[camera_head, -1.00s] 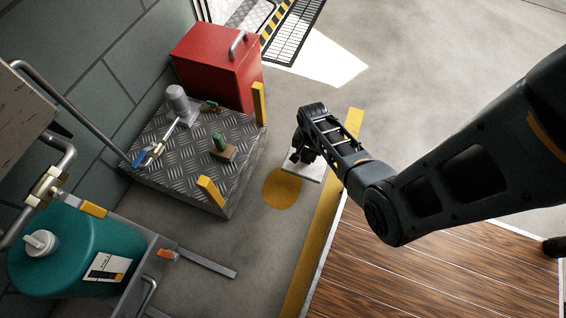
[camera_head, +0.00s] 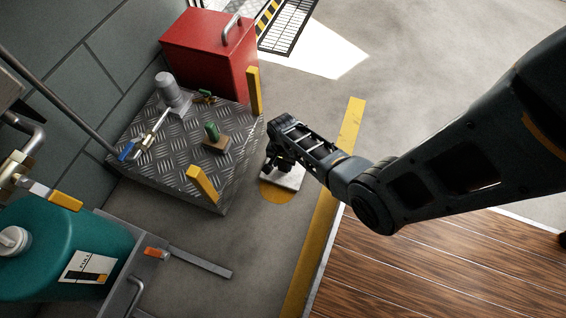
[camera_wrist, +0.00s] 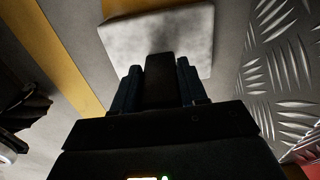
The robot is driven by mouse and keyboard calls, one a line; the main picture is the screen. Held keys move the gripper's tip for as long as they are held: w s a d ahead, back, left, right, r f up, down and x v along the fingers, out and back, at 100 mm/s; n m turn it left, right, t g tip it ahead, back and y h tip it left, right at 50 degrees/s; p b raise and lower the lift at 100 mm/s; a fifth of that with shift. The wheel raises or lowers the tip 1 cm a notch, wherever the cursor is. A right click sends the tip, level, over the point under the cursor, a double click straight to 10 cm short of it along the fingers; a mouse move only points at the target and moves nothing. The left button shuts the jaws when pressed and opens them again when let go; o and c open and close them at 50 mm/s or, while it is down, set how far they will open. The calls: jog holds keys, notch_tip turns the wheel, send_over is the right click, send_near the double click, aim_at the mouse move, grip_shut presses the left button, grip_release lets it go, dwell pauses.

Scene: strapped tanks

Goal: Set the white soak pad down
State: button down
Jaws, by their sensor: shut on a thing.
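The white soak pad (camera_head: 290,178) is a flat pale square under my gripper (camera_head: 279,168) in the head view. It covers the upper part of a yellow round patch (camera_head: 277,194) on the floor. In the wrist view the pad (camera_wrist: 160,40) lies beyond my gripper's fingers (camera_wrist: 160,85), with yellow showing past its far edge. My gripper is shut on the pad. I cannot tell whether the pad touches the floor.
A diamond-plate platform (camera_head: 165,165) with yellow posts and a valve stands left of the pad. A red box (camera_head: 210,55) is behind it. A teal tank (camera_head: 60,250) is at lower left. A yellow floor stripe (camera_head: 322,215) and wooden decking (camera_head: 430,265) lie right.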

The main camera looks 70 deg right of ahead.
jog(key=shift+f, duration=0.1)
jog(key=c, duration=0.6)
grip_release()
